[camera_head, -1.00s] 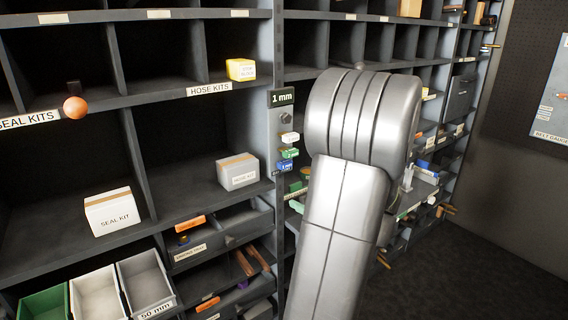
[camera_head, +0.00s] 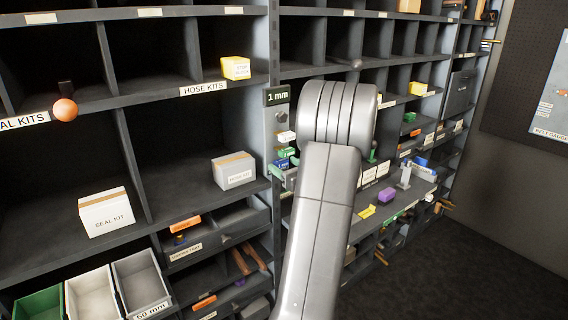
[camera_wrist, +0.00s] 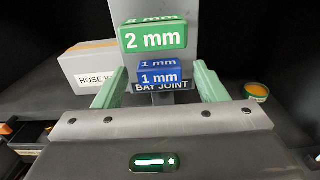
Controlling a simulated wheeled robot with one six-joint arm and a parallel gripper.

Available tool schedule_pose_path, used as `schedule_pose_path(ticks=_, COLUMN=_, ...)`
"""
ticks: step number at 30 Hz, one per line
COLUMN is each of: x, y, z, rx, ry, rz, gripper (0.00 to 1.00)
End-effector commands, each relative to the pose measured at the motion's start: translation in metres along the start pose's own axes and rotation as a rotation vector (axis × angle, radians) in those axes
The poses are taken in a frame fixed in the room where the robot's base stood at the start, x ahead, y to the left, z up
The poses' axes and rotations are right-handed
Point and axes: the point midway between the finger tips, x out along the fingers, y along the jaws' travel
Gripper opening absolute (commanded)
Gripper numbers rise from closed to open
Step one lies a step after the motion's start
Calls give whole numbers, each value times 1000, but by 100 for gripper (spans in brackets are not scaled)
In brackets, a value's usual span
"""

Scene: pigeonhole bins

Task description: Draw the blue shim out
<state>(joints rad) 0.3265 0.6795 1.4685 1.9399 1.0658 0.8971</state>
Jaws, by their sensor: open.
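The blue shim (camera_wrist: 159,72), marked 1 mm, sits just above the BAY JOINT label in the wrist view, below a green 2 mm shim (camera_wrist: 153,38). In the head view the blue shim (camera_head: 282,163) is low in the small stack on the upright. My gripper (camera_wrist: 160,78) is open, with one pale green finger on each side of the blue shim. A gap shows between each finger and the shim, and nothing is held. My arm hides part of the shelving right of the stack.
A hose kit box (camera_wrist: 92,65) stands close left of my gripper. A round orange-topped green tin (camera_wrist: 256,91) lies to the right. A purple block (camera_head: 387,195) rests on a shelf at right.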

Motion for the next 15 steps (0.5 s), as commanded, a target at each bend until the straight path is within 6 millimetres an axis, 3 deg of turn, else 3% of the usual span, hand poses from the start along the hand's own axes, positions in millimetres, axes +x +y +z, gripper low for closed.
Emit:
schedule_pose_path(ticks=12, x=11, y=0, z=0, rx=0, ry=0, rz=0, gripper=65)
schedule_pose_path(ticks=13, x=11, y=0, z=0, rx=0, ry=0, rz=0, gripper=64)
schedule_pose_path(ticks=15, x=11, y=0, z=0, rx=0, ry=0, rz=0, gripper=50)
